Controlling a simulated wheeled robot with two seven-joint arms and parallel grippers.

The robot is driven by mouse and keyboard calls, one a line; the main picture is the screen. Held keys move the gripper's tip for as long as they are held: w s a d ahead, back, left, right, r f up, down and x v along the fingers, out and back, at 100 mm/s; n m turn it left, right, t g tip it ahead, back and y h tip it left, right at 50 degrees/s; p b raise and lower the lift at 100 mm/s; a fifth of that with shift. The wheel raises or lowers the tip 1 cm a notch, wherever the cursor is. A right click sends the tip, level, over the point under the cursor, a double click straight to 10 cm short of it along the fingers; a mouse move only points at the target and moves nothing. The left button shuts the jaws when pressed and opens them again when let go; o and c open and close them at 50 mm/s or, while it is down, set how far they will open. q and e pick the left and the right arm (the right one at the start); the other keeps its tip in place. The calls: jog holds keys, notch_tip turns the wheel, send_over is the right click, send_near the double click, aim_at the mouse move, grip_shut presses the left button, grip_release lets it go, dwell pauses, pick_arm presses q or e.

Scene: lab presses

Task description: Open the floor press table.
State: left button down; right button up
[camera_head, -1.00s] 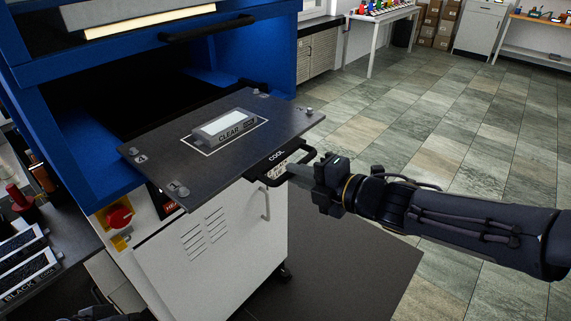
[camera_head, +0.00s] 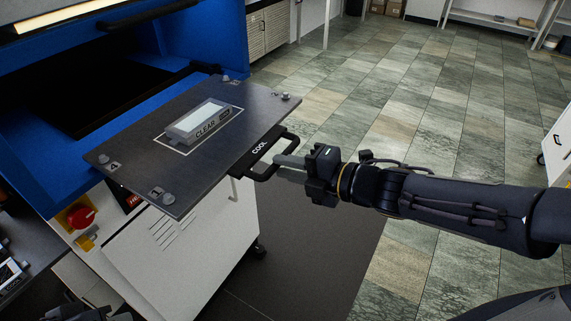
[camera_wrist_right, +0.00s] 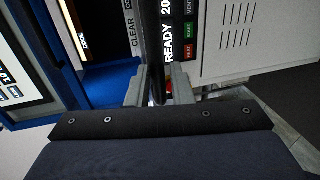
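The floor press table (camera_head: 225,170) is a dark plate that stands out from the blue press housing, over the white cabinet. A grey block labelled CLEAR (camera_head: 200,122) lies on it. Its black loop handle (camera_head: 265,172), by the COOL label, is on the front edge. My right gripper (camera_head: 278,161) is at this handle, its fingertips close to the outer bar. In the right wrist view the two fingers (camera_wrist_right: 159,88) are apart, with a dark strip between them; contact cannot be told. A dark part of my left gripper (camera_head: 85,312) shows at the bottom left edge, fingers unclear.
The blue press housing (camera_head: 50,160) stands behind the table. A red emergency knob (camera_head: 80,217) is on the white cabinet (camera_head: 190,255). A dark mat (camera_head: 310,250) lies on the floor. The tiled floor to the right is clear; a white cabinet (camera_head: 559,145) stands at the far right.

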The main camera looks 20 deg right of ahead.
jog(key=shift+s+d, duration=0.1)
jog(key=shift+d, duration=0.05)
jog(key=shift+r, duration=0.1)
jog(key=p+v, duration=0.1)
jog(key=v, duration=0.7)
dwell(0.4)
jog(key=w+d+m+t+h, duration=0.1)
jog(key=d+m+t+h, duration=0.2)
jog(key=d+m+h, duration=1.1)
jog(key=s+a+f+m+g+y, duration=0.2)
jog(key=s+a+f+m, duration=0.1)
jog(key=s+m, duration=0.2)
jog(key=s+a+f+m+g+y, duration=0.2)
jog(key=s+a+f+m+g, duration=0.1)
jog(key=s+a+m, duration=0.1)
jog(key=s+a+f+m+g+y, duration=0.2)
jog(key=s+a+m+g, duration=0.1)
jog(key=s+a+m, duration=0.1)
jog(key=shift+s+a+f+m+y, duration=0.15)
jog(key=shift+s+f+m+y, duration=0.05)
jog(key=shift+s+m, duration=0.25)
jog(key=shift+s+a+f+m+y, duration=0.1)
jog(key=shift+s+f+m+y, duration=0.1)
jog(key=shift+s+m, duration=0.25)
